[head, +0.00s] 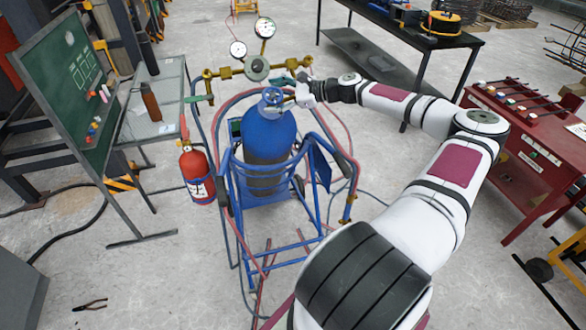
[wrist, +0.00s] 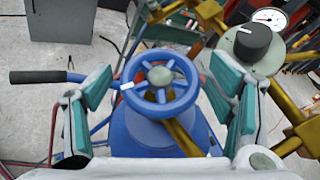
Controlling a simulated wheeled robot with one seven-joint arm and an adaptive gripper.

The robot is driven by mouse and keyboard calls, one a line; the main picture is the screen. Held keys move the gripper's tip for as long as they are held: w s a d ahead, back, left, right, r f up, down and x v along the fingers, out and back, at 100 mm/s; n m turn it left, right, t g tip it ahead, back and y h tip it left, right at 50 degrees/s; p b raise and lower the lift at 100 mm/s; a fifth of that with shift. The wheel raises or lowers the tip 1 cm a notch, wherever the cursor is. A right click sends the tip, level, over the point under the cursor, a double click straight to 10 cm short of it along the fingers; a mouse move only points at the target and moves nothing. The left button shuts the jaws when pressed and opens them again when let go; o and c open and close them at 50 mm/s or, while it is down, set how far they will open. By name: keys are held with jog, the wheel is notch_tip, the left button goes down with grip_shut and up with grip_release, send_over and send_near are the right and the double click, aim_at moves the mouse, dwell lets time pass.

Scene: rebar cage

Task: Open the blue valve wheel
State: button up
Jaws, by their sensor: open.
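The blue valve wheel (head: 272,96) sits on top of the blue gas cylinder (head: 268,133), which stands in a blue cart. In the wrist view the wheel (wrist: 160,84) has a grey hub and a small white mark on its left rim. My gripper (head: 292,98) is at the wheel in the head view. In the wrist view my gripper (wrist: 160,100) is open, with one green-padded finger on each side of the wheel. Gaps show between the pads and the rim, so the fingers appear apart from it. The cylinder's top shows below the wheel.
A brass manifold with gauges (head: 256,68) stands just behind the wheel; its dark knob (wrist: 253,40) is near the right finger. Red and blue hoses hang around the cart (head: 270,200). A fire extinguisher (head: 196,174) hangs at its left. A red workbench (head: 525,150) stands at right.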

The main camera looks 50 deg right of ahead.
jog(key=m+t+h, duration=0.3)
jog(key=m+h, duration=0.1)
jog(key=m, duration=0.1)
jog(key=shift+a+h, duration=0.1)
jog(key=shift+h, duration=0.2)
jog(key=shift+w+f+m+t+h+b, duration=0.1)
jog(key=shift+m+t+h+b, duration=0.4)
jog(key=shift+m+h, duration=1.15)
jog(key=m+h+b, duration=0.2)
jog(key=b, duration=0.1)
jog(key=shift+w+f+m+h, duration=0.15)
jog(key=shift+m+h, duration=0.1)
jog(key=shift+m+h+b, duration=0.4)
jog(key=shift+m+b, duration=0.1)
jog(key=shift+b, duration=0.45)
jog(key=m+h+b, duration=0.2)
jog(key=b, duration=0.2)
jog(key=shift+g, duration=0.4)
